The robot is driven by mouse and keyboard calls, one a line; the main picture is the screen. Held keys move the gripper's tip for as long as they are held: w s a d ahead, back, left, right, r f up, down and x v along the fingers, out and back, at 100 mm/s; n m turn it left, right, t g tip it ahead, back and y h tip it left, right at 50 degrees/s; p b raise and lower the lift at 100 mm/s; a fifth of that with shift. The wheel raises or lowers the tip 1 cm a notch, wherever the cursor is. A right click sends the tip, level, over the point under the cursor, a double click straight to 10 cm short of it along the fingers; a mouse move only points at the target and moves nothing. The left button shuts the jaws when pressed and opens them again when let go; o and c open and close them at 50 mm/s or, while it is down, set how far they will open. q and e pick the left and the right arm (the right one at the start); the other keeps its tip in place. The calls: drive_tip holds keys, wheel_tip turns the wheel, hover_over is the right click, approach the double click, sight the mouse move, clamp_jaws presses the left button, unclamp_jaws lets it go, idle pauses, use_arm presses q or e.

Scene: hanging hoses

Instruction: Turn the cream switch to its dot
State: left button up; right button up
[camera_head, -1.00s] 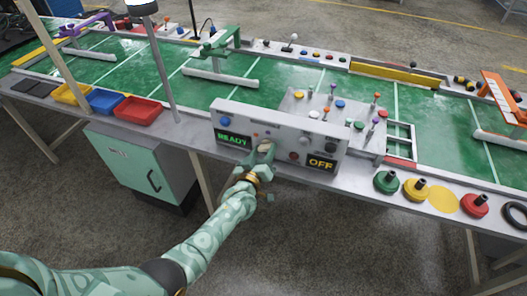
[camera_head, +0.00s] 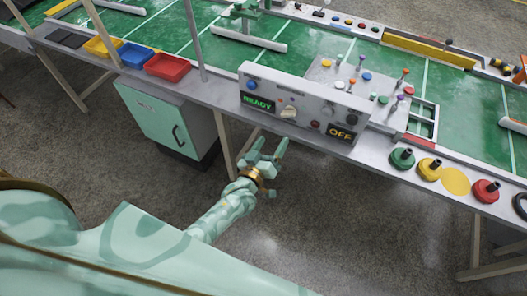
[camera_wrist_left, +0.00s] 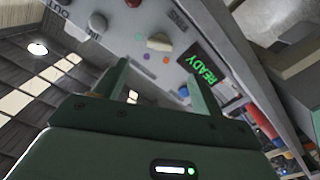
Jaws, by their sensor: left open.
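The cream switch (camera_head: 289,112) is on the front of the grey control panel (camera_head: 330,108), between the READY display and the OFF display. It also shows in the left wrist view (camera_wrist_left: 158,43), with small coloured dots around it, among them a purple one (camera_wrist_left: 146,57) and an orange one (camera_wrist_left: 166,59). I cannot tell for sure which dot it points to. My left gripper (camera_head: 269,148) is open and empty, below and in front of the panel, apart from the switch. Its two fingers (camera_wrist_left: 157,78) show in the left wrist view. My right gripper is out of view.
The panel also carries a blue button (camera_head: 252,85), a red button (camera_head: 315,125) and a black knob (camera_head: 350,120). Red, blue and yellow trays stand at the left. Green, yellow and red knobs stand at the right. Floor space before the table is clear.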

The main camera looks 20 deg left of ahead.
use_arm(q)
drive_tip(key=s, duration=0.4)
drive_tip(key=shift+s+a+f+p, duration=0.1)
drive_tip(key=shift+s+p, duration=0.2)
